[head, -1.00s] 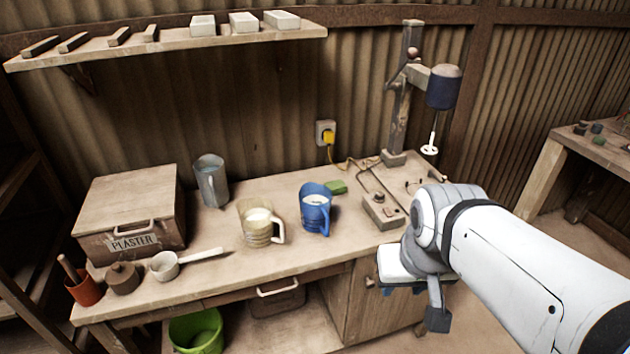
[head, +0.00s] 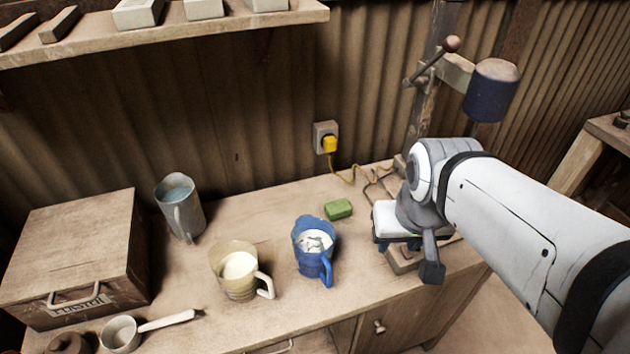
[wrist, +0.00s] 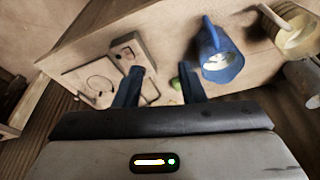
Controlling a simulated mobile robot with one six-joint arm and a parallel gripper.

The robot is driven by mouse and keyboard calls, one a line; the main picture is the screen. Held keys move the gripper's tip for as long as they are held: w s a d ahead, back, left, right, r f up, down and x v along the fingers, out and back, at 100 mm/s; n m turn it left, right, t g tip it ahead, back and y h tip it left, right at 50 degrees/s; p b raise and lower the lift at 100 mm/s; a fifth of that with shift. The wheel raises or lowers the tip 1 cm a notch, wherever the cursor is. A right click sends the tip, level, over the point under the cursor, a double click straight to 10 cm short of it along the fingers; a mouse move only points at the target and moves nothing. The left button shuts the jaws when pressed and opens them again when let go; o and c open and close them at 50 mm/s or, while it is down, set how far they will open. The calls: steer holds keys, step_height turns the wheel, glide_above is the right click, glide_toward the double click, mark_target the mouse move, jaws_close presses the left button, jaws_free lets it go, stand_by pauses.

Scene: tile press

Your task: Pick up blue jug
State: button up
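The blue jug (head: 312,262) stands upright on the workbench with a whitish content inside and its handle facing the front. It also shows in the wrist view (wrist: 222,66), to the right of my fingers. My gripper (wrist: 162,88) is open and empty, its two dark fingers apart over the bench. In the head view my arm comes in from the right, and its end is to the right of the blue jug, apart from it; the fingertips are hidden there.
A cream jug (head: 232,285) stands just left of the blue jug, and a grey metal jug (head: 186,225) is further back left. A green block (head: 339,209) lies behind the blue jug. A plaster box (head: 75,250) fills the left.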

mark_target(317, 257)
steer(key=shift+w+a, duration=0.1)
steer(key=shift+w, duration=0.05)
steer(key=shift+o, duration=0.4)
